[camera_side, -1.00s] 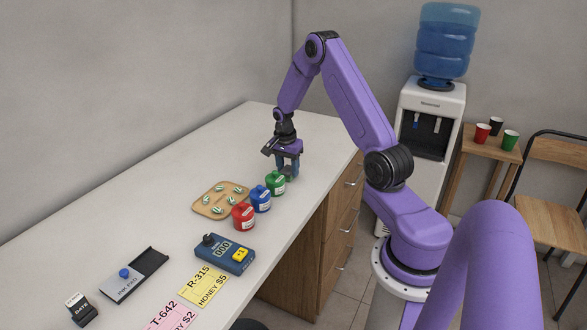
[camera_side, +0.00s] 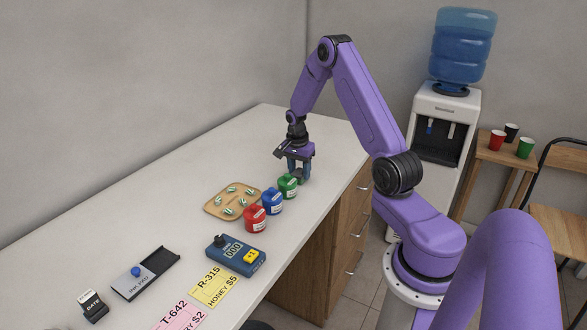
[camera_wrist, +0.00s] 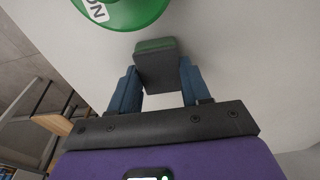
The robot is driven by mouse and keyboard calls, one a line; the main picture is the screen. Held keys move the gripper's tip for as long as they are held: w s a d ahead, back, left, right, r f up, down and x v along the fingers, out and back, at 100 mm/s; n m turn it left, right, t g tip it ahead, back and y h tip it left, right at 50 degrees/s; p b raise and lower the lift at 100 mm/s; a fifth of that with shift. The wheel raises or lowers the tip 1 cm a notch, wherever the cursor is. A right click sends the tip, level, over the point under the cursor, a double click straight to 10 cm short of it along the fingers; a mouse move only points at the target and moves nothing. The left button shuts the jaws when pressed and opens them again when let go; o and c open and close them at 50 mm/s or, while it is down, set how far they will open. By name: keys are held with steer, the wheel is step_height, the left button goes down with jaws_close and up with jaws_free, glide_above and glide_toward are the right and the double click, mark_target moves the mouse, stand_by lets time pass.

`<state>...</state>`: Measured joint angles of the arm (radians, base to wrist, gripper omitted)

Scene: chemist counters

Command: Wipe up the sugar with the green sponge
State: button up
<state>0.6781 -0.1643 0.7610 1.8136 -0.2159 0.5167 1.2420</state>
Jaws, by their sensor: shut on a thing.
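My gripper (camera_side: 299,172) is low over the counter (camera_side: 150,215), just behind the green jar in the side view. In the wrist view its two blue fingers are shut on the sponge (camera_wrist: 155,66), a block with a dark grey body and a green layer at its far end. I cannot tell whether the sponge touches the counter. I can make out no sugar on the pale counter in either view.
Green (camera_side: 288,186), blue (camera_side: 272,201) and red (camera_side: 255,219) jars stand in a row by a wooden board (camera_side: 214,208) with striped sweets. The counter's far left is clear.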

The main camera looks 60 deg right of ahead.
steer(key=s, duration=0.3)
steer(key=shift+s, duration=0.15)
step_height(320, 180, up, 8)
stand_by(0.5)
stand_by(0.4)
